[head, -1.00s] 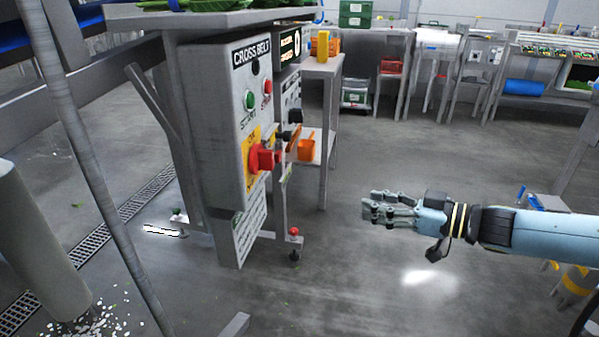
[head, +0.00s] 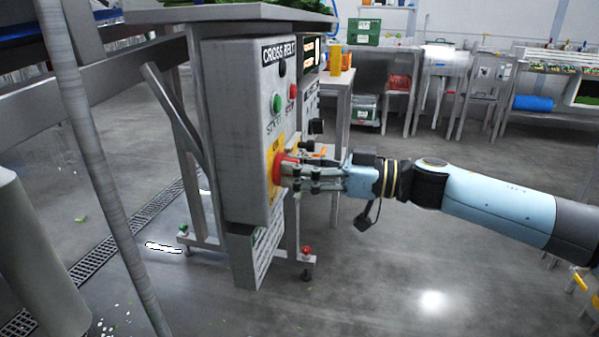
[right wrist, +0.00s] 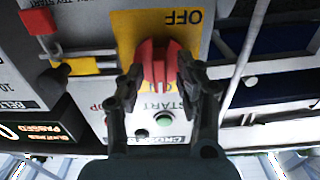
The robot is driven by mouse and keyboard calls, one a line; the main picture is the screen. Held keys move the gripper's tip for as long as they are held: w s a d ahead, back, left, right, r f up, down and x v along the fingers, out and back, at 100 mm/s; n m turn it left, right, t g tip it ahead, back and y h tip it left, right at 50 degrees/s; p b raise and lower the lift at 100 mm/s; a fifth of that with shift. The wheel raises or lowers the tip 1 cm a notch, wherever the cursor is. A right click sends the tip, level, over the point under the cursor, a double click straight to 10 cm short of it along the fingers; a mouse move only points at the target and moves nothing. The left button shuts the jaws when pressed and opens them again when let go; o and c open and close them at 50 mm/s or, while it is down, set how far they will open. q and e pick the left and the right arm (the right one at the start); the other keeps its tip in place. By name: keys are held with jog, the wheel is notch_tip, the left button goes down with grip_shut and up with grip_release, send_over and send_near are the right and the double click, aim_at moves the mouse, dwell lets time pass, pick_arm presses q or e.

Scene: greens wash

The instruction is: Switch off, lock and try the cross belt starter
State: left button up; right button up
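The grey CROSS BELT starter box (head: 235,125) stands under the table edge at left centre. It has a green START button (head: 277,103), a red button (head: 293,91) and a red rotary handle (head: 277,168) on a yellow plate. My right gripper (head: 287,178) is at the handle, partly covering it. In the right wrist view the picture is upside down; the open fingers (right wrist: 159,82) straddle the red handle (right wrist: 160,62), and I cannot tell whether they touch it. The OFF label (right wrist: 183,17) and green button (right wrist: 163,120) show there. My left gripper is out of view.
In the right wrist view a red piece (right wrist: 38,21) and a yellow block (right wrist: 75,67) sit beside the box on a rail. A slanted grey post (head: 85,140) stands at left. The floor (head: 400,285) at front right is clear.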

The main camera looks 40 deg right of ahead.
grip_shut()
pick_arm(q)
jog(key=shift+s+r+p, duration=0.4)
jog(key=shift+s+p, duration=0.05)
jog(key=shift+p, duration=0.1)
pick_arm(e)
jog(key=shift+s+a+f+n, duration=0.1)
jog(key=shift+f+n, duration=0.05)
jog(key=shift+n, duration=4.35)
jog(key=shift+s+a+f+n, duration=0.1)
jog(key=shift+f+n, duration=0.05)
jog(key=shift+n, duration=4.35)
